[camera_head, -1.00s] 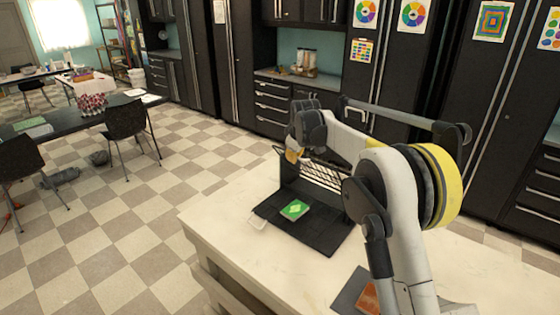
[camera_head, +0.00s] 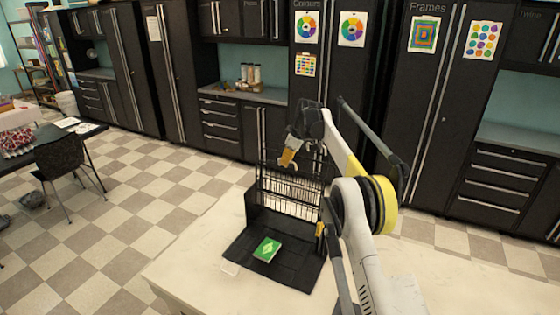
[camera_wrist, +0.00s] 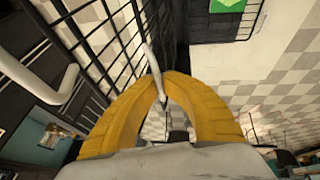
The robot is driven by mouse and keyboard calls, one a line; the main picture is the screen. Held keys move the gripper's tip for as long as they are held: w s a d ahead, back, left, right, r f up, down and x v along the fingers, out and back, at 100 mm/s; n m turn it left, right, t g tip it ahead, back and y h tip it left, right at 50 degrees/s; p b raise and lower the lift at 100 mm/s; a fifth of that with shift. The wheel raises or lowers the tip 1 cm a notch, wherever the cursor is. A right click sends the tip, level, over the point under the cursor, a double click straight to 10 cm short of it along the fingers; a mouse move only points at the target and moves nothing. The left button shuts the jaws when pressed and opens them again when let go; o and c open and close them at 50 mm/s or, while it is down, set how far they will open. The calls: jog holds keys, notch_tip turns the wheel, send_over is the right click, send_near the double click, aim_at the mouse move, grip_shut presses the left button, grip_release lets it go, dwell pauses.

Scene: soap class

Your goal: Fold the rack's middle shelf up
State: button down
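The black rack (camera_head: 250,210) stands on the pale table. Its wire middle shelf (camera_head: 290,188) stands close to upright above the dark base; I cannot clearly tell its wires from the other wire parts. My gripper (camera_head: 288,160) is at the upper part of the wire grid. In the wrist view, my yellow fingers (camera_wrist: 161,95) are closed together around a thin pale rod (camera_wrist: 152,62) that looks to be part of the shelf. The black wire grid (camera_wrist: 100,35) fills the left side there. The shelf's hinge is not clear.
A green packet (camera_head: 267,249) lies on the rack's dark base (camera_head: 290,270). Black cabinets (camera_head: 360,130) line the wall behind. The table's left part is clear.

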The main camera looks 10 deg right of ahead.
jog(key=shift+w+d, duration=0.25)
jog(key=c, duration=1.6)
grip_release()
jog(key=shift+o, duration=0.2)
jog(key=v, duration=1.2)
jog(key=shift+w, duration=0.1)
